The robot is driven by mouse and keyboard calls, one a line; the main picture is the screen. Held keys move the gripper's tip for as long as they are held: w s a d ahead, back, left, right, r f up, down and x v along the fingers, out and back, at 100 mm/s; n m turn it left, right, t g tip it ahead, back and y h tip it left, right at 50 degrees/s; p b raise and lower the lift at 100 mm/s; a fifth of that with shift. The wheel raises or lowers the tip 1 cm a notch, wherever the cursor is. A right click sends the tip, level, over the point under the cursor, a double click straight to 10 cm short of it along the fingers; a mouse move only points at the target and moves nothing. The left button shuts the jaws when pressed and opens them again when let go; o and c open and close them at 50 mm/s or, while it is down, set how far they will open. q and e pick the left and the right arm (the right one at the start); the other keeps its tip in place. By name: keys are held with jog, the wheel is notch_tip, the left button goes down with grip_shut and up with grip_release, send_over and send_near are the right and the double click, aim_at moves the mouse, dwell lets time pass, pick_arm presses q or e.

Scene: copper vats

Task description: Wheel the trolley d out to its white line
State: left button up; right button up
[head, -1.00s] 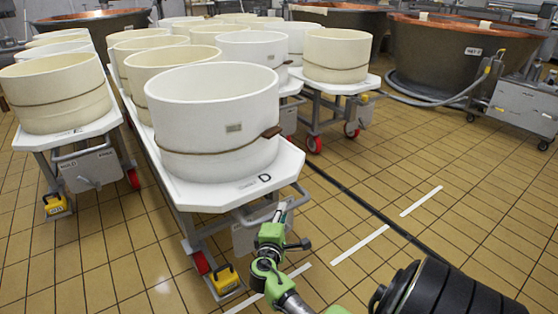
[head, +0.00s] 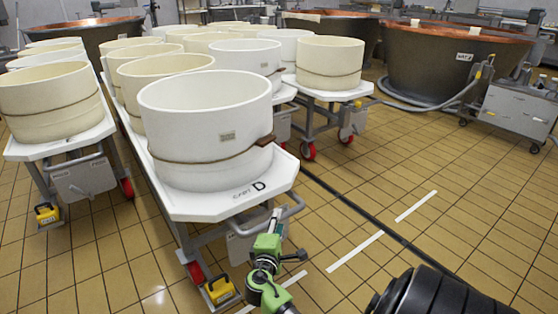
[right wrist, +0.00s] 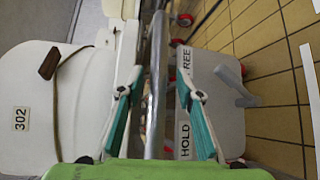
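Trolley d (head: 190,204), a white-topped trolley marked D, stands front centre in the head view with several white and cream vats on it. Its grey push handle (head: 285,212) sticks out at the near end. In the right wrist view the handle bar (right wrist: 157,80) runs between the teal fingers of my right gripper (right wrist: 160,110). The fingers are open on either side of it, with gaps visible. The right gripper also shows at the handle in the head view (head: 272,222). White line strips (head: 355,251) lie on the floor to the right. My left gripper is out of view.
A second loaded trolley (head: 60,145) stands close on the left, and another (head: 335,92) behind right. A yellow pedal (head: 221,291) sits low on trolley d. A HOLD/FREE plate (right wrist: 210,100) is beside the handle. Tiled floor right is clear; copper vats (head: 440,65) stand beyond.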

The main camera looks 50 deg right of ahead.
jog(key=v, duration=1.1)
jog(key=shift+s+a, duration=0.1)
